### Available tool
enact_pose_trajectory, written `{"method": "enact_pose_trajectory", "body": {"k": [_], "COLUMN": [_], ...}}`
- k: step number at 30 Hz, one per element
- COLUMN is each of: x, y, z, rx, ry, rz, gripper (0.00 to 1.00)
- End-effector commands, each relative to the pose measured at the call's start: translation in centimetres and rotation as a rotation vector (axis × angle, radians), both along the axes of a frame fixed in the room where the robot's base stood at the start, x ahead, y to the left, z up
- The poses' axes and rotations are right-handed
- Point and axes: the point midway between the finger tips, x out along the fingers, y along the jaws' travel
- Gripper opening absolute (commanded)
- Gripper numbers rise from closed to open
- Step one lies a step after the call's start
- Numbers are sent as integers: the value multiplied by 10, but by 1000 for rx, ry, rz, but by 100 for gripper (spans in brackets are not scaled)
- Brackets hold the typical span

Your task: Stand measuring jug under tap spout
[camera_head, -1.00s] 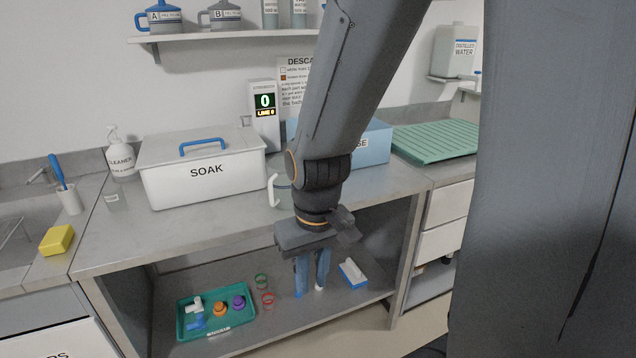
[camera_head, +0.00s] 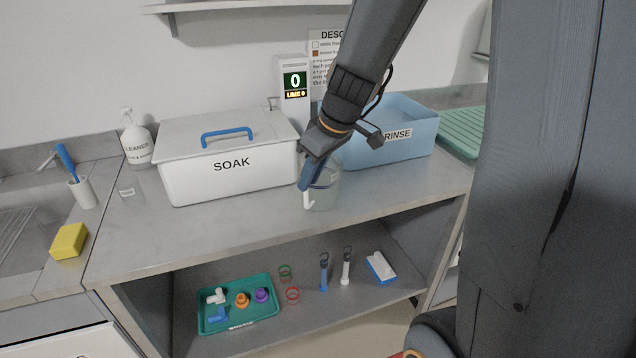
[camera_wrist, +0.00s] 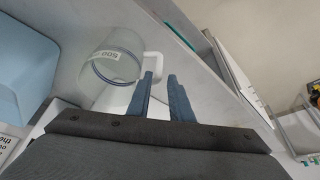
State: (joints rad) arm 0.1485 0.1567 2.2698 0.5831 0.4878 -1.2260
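The clear measuring jug (camera_head: 325,190) stands upright on the counter between the soak box and the rinse tub. Its pale handle (camera_head: 308,200) faces the front. In the wrist view, the jug (camera_wrist: 108,68) shows a "500" label, and its white handle (camera_wrist: 154,62) is just past the fingertips. My gripper (camera_head: 306,182) is at the handle, partly covering the jug. In the wrist view, the two blue fingers of my gripper (camera_wrist: 160,80) are apart with nothing between them. I cannot tell whether they touch the handle. A grey tap (camera_head: 47,160) is at the sink, far left.
The soak box (camera_head: 222,188) is close left of the jug, and the rinse tub (camera_head: 400,150) is behind right. A display unit (camera_head: 294,85) reading 0 stands behind. The front counter is clear. The shelf below holds a green tray (camera_head: 265,312), brushes and rings.

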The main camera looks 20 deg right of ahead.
Motion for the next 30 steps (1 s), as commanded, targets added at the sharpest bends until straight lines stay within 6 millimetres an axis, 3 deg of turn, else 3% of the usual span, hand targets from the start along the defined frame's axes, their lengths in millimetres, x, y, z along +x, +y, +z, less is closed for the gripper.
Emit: {"method": "enact_pose_trajectory", "body": {"k": [6,14,24,30], "x": [9,13,24,28], "y": [6,9,13,14], "z": [-28,-41,-78,-87], "rx": [0,0,0,-1], "ry": [3,2,4,1], "rz": [1,-1,0,-1], "gripper": [19,19,19,19]}}
